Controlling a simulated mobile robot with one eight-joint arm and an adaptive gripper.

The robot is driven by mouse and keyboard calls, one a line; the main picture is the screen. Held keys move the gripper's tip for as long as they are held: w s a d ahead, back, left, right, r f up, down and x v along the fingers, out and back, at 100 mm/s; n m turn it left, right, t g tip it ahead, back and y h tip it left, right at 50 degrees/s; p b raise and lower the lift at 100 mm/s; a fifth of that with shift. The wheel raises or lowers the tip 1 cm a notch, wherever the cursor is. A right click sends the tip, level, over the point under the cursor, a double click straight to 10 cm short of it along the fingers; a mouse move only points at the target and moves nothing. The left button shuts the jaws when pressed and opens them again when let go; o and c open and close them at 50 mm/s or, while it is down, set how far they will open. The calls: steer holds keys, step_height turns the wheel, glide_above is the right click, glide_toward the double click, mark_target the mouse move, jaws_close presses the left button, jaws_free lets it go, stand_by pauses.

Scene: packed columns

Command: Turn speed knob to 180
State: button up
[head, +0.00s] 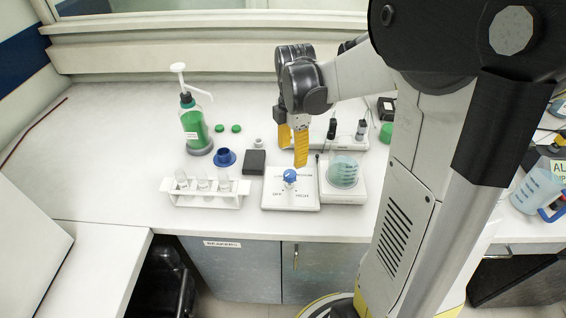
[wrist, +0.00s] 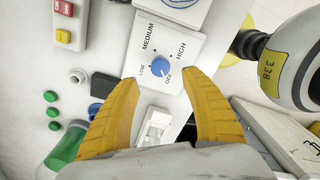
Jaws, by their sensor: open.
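The blue round knob (head: 290,176) sits on a white control box (head: 276,200) at the front of the bench, right of the tube rack. In the wrist view the knob (wrist: 161,68) lies between and just beyond my fingertips. The knob's pointer mark is too small to read surely. My gripper (head: 292,156) is open, its yellow fingers pointing down above the knob. In the wrist view my gripper (wrist: 161,77) has its fingers spread to either side, with nothing held.
A white plate with a beaker (head: 343,172) stands close to the right of the control box. A tube rack (head: 205,199), a blue cap (head: 224,157) and a dark block (head: 254,161) are left of it. A green-filled pump bottle (head: 196,130) stands farther back. The far left bench is clear.

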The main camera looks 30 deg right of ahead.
mark_target(291, 173)
step_height(291, 173, down, 9)
steer(key=b, duration=0.2)
steer(key=shift+b, duration=0.35)
steer(key=c, duration=1.2)
